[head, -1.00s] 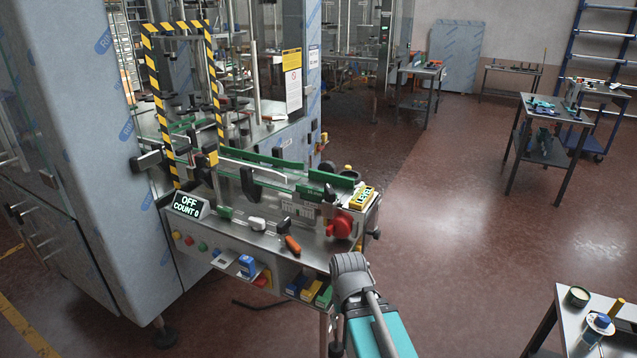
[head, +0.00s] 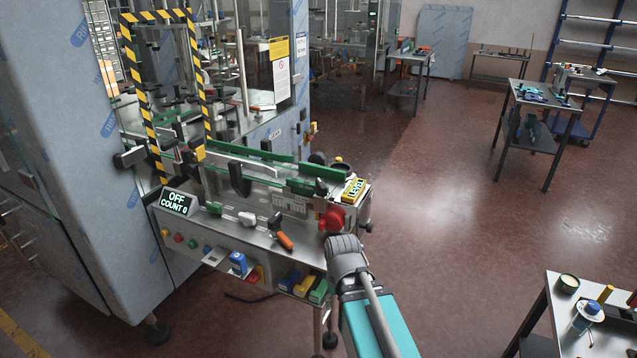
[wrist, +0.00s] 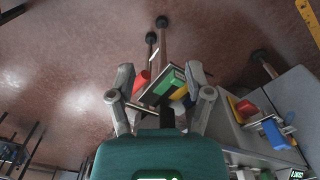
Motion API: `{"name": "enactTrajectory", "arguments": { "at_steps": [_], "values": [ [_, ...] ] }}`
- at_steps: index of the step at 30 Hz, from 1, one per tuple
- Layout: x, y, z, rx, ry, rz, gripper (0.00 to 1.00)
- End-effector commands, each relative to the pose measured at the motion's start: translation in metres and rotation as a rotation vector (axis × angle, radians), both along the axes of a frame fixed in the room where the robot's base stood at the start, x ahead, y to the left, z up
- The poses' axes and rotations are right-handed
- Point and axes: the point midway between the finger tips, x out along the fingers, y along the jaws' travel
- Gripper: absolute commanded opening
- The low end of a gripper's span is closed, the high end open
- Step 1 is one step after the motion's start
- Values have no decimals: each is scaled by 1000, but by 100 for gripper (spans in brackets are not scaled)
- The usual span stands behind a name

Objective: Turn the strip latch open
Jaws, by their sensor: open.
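I cannot tell for sure which part is the strip latch. An orange-handled lever (head: 284,241) with a black pivot lies on the front ledge of the steel machine (head: 262,262) in the head view. A white handle (head: 247,218) and a small green part (head: 214,208) sit to its left on the same ledge. A red knob (head: 332,219) is at the machine's right end. My gripper (wrist: 160,76) is open in the wrist view, its two fingers apart with nothing held.
A display (head: 177,202) reads OFF, COUNT 0. Coloured bins (head: 303,285) and a blue container (head: 238,263) hang under the ledge. A yellow-black striped frame (head: 206,85) stands behind. A side table (head: 548,312) stands at lower right. Floor right of the machine is clear.

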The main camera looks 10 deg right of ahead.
Motion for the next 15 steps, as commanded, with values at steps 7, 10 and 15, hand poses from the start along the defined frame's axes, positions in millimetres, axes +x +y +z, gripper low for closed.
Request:
{"name": "enactTrajectory", "arguments": {
  "at_steps": [7,10,15],
  "values": [
    [34,0,44,0,0,11,66],
    [51,0,65,0,0,17,66],
    [80,0,99,0,0,28,66]
  ]
}}
